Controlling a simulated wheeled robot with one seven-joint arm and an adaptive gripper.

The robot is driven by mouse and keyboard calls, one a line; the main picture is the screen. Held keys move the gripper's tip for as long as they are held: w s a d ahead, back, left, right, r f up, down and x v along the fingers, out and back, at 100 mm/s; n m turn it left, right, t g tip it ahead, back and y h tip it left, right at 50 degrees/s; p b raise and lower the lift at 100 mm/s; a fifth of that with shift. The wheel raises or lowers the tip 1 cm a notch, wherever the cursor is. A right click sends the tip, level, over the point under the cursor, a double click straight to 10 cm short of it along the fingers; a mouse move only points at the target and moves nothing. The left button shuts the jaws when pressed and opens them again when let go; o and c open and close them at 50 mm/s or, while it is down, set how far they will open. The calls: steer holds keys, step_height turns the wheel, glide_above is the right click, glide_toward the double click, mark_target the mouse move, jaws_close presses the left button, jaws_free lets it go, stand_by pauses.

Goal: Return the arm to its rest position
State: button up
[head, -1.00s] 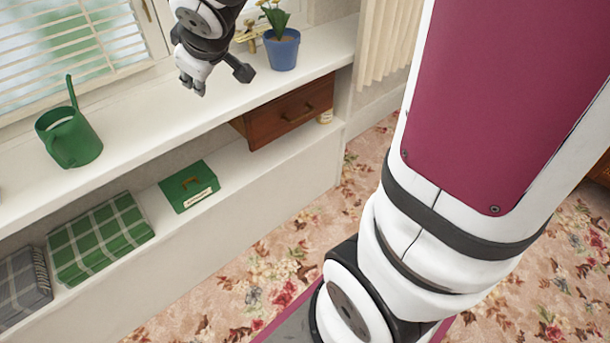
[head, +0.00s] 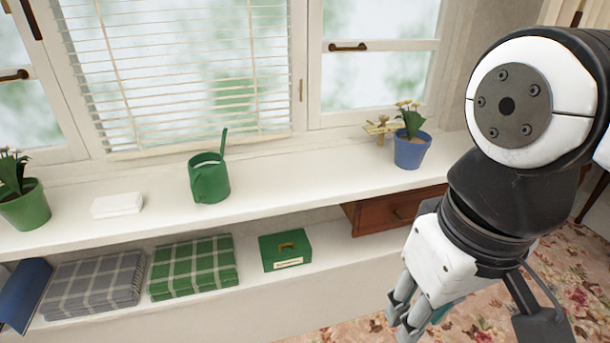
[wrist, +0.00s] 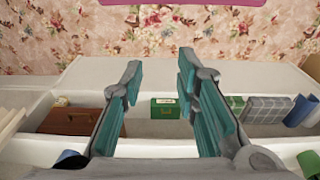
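My arm is folded up close at the right of the head view. My gripper (head: 404,316) hangs below its black and white wrist (head: 480,235), in front of the shelf and over the flowered carpet. In the wrist view, the two teal-padded fingers (wrist: 158,80) stand apart with nothing between them. The gripper touches nothing that I can see.
The white sill bears a green watering can (head: 209,180), a white block (head: 117,205), and potted plants in green (head: 27,207) and blue (head: 411,152) pots. Below are folded blankets (head: 193,268), a green box (head: 285,250) and a wooden drawer (head: 392,210). Carpet (head: 570,270) lies at right.

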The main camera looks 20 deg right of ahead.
stand_by(0.4)
step_height(320, 180, up, 17)
steer(key=t+p, duration=0.3)
steer(key=p, duration=1.2)
steer(key=shift+r, duration=0.15)
